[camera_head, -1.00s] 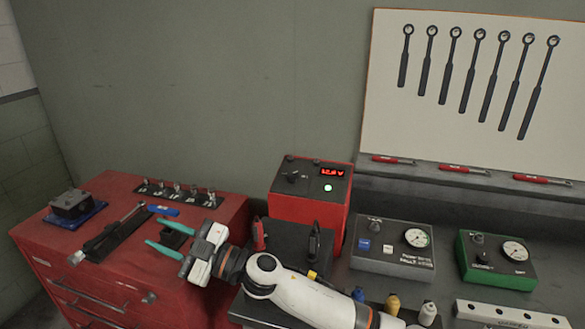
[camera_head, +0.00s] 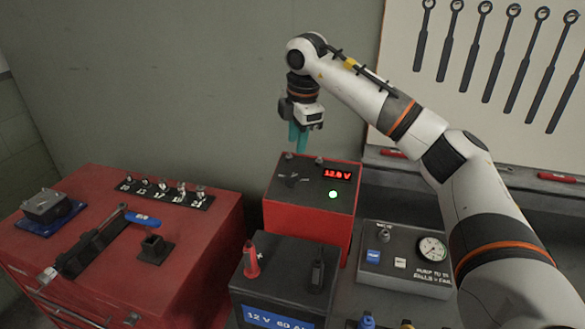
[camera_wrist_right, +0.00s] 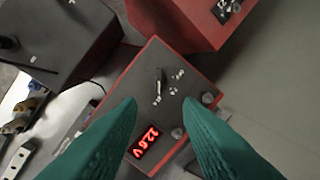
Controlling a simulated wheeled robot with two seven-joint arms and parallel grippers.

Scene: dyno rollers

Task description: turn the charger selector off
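The charger (camera_head: 305,215) is a red box with a dark top, a lit red voltage display (camera_head: 337,174) and a lit green lamp (camera_head: 333,195). Its selector (camera_head: 291,178) is a small dark knob on the left of the top face. In the right wrist view the selector (camera_wrist_right: 159,87) shows as a narrow lever with small white marks beside it. My right gripper (camera_head: 299,148) points down above the back of the charger, its teal fingers apart from the selector. In the wrist view its fingers (camera_wrist_right: 160,102) are spread with nothing between them. My left gripper is out of view.
A black battery (camera_head: 285,275) with red and black terminal clamps stands in front of the charger. A grey gauge box (camera_head: 405,258) is to its right. A red cabinet (camera_head: 190,255) with a row of sockets and a blue-handled tool is to the left. Wrenches hang on a white board.

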